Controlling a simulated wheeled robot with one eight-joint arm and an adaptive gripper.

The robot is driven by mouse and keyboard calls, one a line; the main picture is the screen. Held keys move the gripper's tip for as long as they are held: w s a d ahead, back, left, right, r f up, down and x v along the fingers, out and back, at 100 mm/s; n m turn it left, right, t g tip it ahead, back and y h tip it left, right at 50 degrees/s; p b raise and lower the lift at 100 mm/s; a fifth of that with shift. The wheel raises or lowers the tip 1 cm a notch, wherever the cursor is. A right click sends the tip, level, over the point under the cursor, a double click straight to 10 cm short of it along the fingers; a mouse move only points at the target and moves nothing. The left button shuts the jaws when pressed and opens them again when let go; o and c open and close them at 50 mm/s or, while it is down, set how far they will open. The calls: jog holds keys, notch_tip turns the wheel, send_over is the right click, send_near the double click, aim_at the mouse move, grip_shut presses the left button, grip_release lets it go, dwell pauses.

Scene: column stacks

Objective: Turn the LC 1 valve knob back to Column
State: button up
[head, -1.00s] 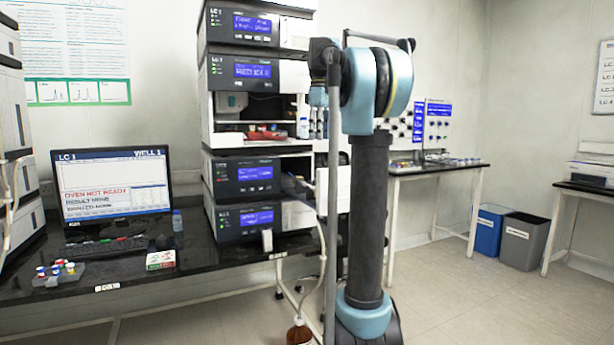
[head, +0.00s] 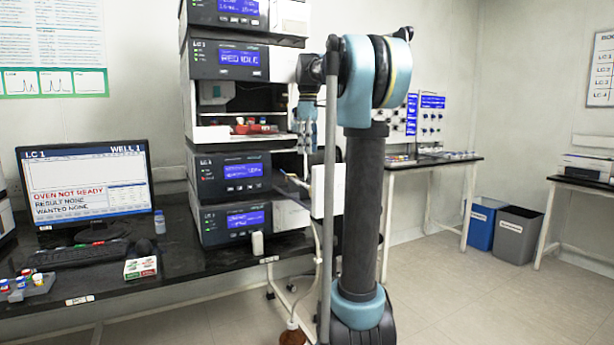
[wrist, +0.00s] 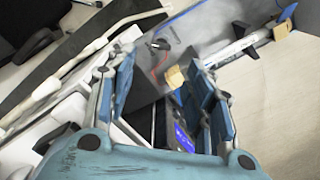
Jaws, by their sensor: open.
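The LC 1 stack (head: 230,64) stands on the bench left of my arm, with blue screens and an LC 1 label. In the wrist view a small dark knob (wrist: 161,45) sits on a grey panel, with a thin red line beside it. I cannot read its markings or tell which way it points. My gripper (head: 306,125) hangs beside the right side of the stack. In the wrist view my gripper (wrist: 165,72) is open and empty, its blue fingers apart, with the knob beyond the fingertips. The stack's right side is mostly hidden in the head view.
A monitor (head: 85,185) reading LC 1, OVEN NOT READY stands on the black bench. A small box (head: 140,268) and a vial rack (head: 28,285) are at the front left. A white box (head: 328,190) is right of the stack. Blue and grey bins (head: 515,235) stand behind.

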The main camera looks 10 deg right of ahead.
aim_at(308, 177)
notch_tip(308, 177, down, 10)
jog(key=shift+s, duration=0.1)
dwell(0.4)
grip_shut()
